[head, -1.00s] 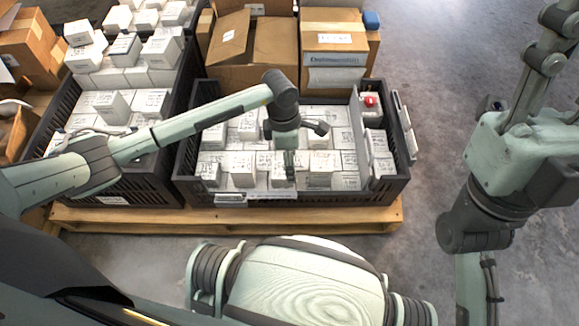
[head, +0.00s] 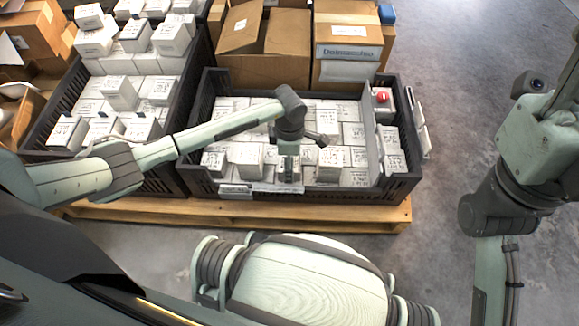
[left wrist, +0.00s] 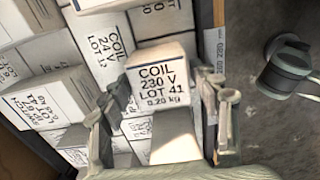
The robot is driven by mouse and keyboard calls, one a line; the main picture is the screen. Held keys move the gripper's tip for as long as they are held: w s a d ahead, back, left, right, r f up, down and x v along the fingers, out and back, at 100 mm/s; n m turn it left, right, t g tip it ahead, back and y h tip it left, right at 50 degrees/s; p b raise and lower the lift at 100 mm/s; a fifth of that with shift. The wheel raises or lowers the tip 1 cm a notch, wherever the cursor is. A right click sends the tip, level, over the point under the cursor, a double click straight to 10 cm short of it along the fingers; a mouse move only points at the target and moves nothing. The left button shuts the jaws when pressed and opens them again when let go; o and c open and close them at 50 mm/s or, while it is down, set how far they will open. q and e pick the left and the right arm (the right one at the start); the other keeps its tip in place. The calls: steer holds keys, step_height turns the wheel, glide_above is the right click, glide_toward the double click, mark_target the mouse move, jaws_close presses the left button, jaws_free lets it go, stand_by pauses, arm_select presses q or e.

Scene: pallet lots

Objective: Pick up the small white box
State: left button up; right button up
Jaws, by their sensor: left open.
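A small white box (left wrist: 160,82) labelled "COIL 230 V LOT 41" shows in the left wrist view. It stands between the two fingers of my left gripper (left wrist: 160,118), which is open with one finger on each side of it. I cannot tell whether either finger touches the box. In the head view my left gripper (head: 288,172) points down into the black crate (head: 205,100), near its front wall, and hides much of what lies under it. My right arm is at the right of the head view, and its gripper does not show.
Several similar white boxes (head: 245,153) fill the crate around the gripper. A red button (head: 382,97) is in the crate's back right corner. Another full black crate (head: 165,105) stands left, cardboard boxes (head: 262,45) behind. A wooden pallet (head: 300,214) lies underneath. Floor (head: 455,75) is clear at right.

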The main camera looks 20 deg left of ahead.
arm_select(q)
steer(key=c, duration=1.1)
